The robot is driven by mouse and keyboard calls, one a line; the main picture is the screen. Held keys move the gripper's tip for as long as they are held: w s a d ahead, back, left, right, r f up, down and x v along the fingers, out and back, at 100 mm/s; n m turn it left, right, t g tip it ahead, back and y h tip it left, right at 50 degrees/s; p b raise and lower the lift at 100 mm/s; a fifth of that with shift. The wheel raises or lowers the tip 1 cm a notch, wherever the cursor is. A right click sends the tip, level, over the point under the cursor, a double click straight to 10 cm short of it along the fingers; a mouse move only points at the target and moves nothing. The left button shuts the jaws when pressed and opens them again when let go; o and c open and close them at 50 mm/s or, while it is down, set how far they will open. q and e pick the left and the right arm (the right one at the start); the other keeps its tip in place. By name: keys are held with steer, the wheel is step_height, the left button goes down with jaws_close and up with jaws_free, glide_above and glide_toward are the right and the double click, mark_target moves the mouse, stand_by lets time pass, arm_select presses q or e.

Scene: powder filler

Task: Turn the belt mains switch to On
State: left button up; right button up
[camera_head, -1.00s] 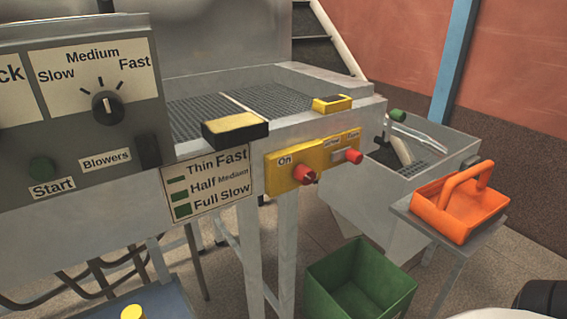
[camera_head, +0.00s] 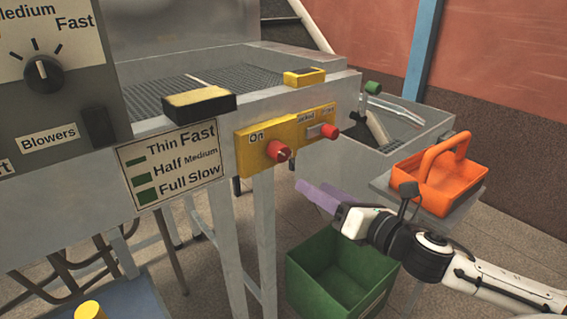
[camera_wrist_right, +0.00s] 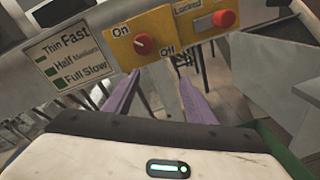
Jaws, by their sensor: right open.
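The belt mains switch is a red rotary knob (camera_head: 278,151) on a yellow panel (camera_head: 246,157) fixed to the front side of the belt frame. The label "On" sits at its upper left. In the right wrist view the knob (camera_wrist_right: 143,45) is ahead of my gripper, with "On" at its upper left and "Off" at its lower right. My right gripper (camera_head: 316,195), with purple fingers, is open and empty, to the lower right of the knob and apart from it. Its fingers (camera_wrist_right: 160,98) also show in the right wrist view, below the panel. My left gripper is not in view.
A second red knob (camera_head: 330,131) sits on the yellow panel's right part. An orange carrier (camera_head: 452,190) rests on a small stand at the right. A green bin (camera_head: 335,285) stands on the floor below my right gripper. A speed sign (camera_head: 172,162) hangs left of the panel.

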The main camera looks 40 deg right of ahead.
mark_target(284, 155)
steer(key=w+r+n, duration=0.1)
steer(key=w, duration=0.2)
steer(key=w+a+r+n, duration=0.1)
steer(key=w+r, duration=0.1)
steer(key=w, duration=0.1)
steer(key=w+r+n+t+y, duration=0.1)
steer(key=w, duration=0.2)
steer(key=shift+w+a+r+n, duration=0.15)
steer(key=shift+a+r+n, duration=0.15)
steer(key=shift+a+n, duration=0.1)
steer(key=shift+w+a+f, duration=0.1)
steer(key=shift+w+a, duration=0.05)
steer(key=shift+w, duration=0.7)
steer(key=c, duration=1)
